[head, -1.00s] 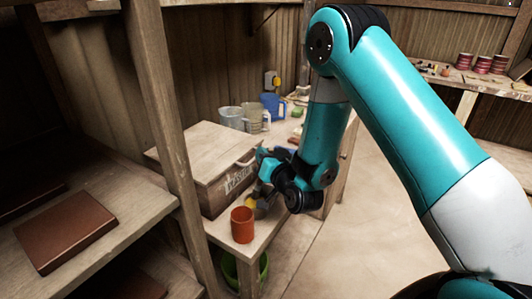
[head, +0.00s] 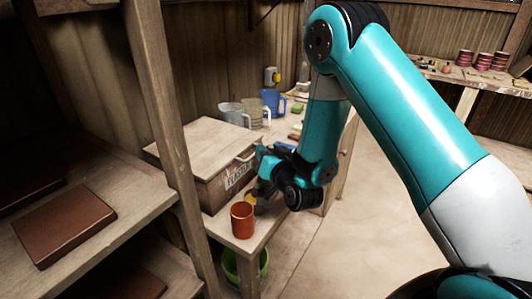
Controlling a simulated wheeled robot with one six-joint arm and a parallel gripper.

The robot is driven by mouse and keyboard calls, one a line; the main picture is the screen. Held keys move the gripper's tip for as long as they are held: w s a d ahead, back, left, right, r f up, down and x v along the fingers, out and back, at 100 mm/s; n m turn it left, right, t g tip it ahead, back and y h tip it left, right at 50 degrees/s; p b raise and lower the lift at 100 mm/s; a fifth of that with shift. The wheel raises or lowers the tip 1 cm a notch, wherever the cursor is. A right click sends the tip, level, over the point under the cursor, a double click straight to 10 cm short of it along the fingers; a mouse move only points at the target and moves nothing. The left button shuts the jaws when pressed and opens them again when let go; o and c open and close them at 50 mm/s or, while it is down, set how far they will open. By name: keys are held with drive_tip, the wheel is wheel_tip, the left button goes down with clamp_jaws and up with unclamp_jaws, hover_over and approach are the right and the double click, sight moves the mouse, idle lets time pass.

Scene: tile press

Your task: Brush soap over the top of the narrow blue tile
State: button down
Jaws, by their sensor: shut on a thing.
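My gripper (head: 262,204) is low over the near end of the wooden bench, just behind and right of an orange-brown cup (head: 242,220). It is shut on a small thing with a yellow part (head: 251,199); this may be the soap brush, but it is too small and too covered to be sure. The cup stands upright near the bench's front edge. I cannot tell whether the held thing touches the cup. I cannot make out the narrow blue tile; my arm hides part of the bench.
A wooden plaster box (head: 207,150) stands left of my gripper. Several jugs, one a blue jug (head: 271,102), stand behind it. A green bucket (head: 230,262) is under the bench. A wooden post (head: 165,130) and shelves with brown slabs (head: 64,225) are at left. The floor right of the bench is clear.

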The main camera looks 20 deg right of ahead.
drive_tip(key=shift+f+b, duration=0.6)
drive_tip(key=shift+b, duration=0.05)
idle(1.6)
drive_tip(key=shift+r, duration=0.1)
wheel_tip(320, 180, up, 7)
drive_tip(key=p, duration=0.5)
idle(0.6)
